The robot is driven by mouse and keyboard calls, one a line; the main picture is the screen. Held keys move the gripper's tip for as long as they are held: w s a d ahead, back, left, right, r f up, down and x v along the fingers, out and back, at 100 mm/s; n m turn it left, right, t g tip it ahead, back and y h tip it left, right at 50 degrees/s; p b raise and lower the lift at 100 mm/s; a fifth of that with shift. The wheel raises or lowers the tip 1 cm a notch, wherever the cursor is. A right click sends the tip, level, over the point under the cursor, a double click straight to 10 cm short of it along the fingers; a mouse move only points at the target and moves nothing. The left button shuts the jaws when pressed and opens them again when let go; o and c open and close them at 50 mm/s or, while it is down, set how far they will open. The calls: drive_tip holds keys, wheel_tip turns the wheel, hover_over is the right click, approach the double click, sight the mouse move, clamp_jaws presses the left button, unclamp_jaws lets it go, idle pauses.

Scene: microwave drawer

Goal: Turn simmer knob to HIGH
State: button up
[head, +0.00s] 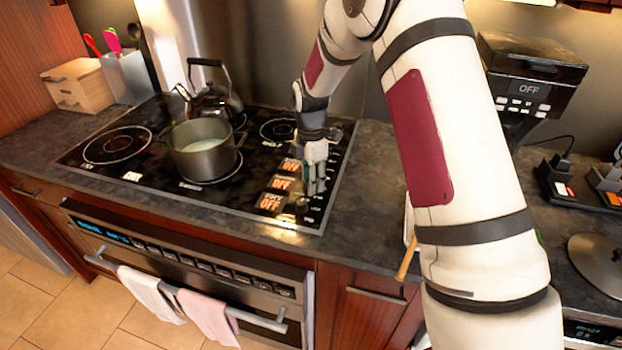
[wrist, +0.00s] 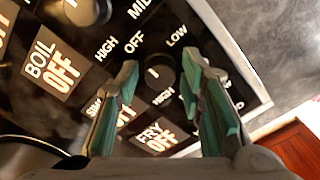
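The simmer knob (wrist: 157,76) is a dark round knob on the black cooktop, seen in the wrist view with a short white mark. HIGH, OFF and LOW are printed around it, and the mark appears to point towards OFF. My gripper (wrist: 160,64) is open, with its green-grey fingers on either side of the knob; I cannot tell whether they touch it. The SIMMER OFF display is partly hidden behind the left finger. In the head view my gripper (head: 316,188) points down over the cooktop's right side, and its fingers hide the knob.
The boil knob (wrist: 88,9) is close by. BOIL OFF (wrist: 54,70) and FRY OFF (wrist: 157,136) displays flank the simmer one. A pot (head: 202,150) and a kettle (head: 208,98) stand to the left on the cooktop. A coffee machine (head: 530,75) stands at the right.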

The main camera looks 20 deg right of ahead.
clamp_jaws()
